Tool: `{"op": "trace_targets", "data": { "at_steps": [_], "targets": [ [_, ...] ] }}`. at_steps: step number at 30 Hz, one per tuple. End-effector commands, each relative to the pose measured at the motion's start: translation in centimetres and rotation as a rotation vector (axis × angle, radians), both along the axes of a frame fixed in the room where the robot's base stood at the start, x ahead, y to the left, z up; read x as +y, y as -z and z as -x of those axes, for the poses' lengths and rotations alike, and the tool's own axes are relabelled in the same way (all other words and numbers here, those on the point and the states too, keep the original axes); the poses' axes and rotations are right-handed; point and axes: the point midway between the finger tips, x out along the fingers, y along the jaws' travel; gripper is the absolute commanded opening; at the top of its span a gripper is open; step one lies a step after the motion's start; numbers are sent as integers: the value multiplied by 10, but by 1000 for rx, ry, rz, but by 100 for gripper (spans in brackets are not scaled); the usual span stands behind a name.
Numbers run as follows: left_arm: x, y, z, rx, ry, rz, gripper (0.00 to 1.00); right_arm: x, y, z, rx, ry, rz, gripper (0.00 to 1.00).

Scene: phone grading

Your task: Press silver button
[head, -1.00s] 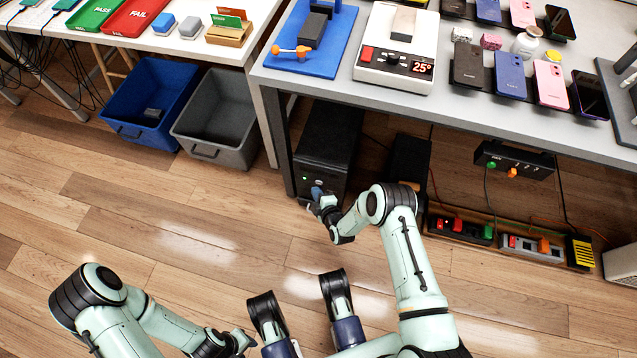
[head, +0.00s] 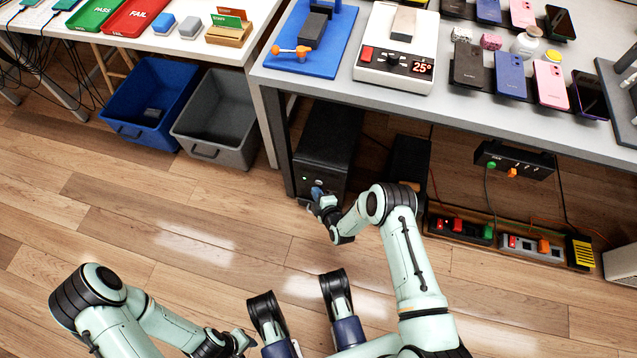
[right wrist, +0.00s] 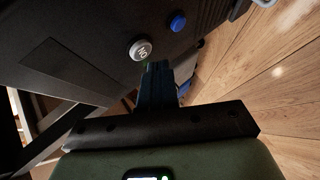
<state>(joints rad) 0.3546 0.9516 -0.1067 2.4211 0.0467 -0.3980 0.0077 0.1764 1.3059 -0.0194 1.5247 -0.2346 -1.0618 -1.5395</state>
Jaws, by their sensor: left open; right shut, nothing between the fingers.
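The silver button (right wrist: 141,49) is round, with a marking on its face, and sits on the front of the black tower case (head: 328,135) under the grey table. In the right wrist view my right gripper (right wrist: 158,67) is shut and empty, its tips just beside the silver button. I cannot tell whether they touch the case or the button. In the head view my right gripper (head: 317,191) is low in front of the case. My left gripper (head: 246,342) is open and empty, over the floor at the bottom of the head view.
A blue button (right wrist: 178,22) sits on the same panel, beside the silver one. A table leg (head: 277,140) stands left of the case. Grey (head: 218,150) and blue (head: 122,128) bins stand further left. Power strips (head: 460,228) lie on the right. The floor in front is clear.

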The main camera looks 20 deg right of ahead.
Motion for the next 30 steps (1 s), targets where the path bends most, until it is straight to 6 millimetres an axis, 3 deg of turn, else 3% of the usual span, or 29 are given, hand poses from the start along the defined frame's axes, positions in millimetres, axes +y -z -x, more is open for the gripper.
{"op": "trace_targets", "data": {
  "at_steps": [30],
  "targets": [
    [0,0,0,0,0,0,43,-5,0,-7,-1,0,1,0]
  ]
}}
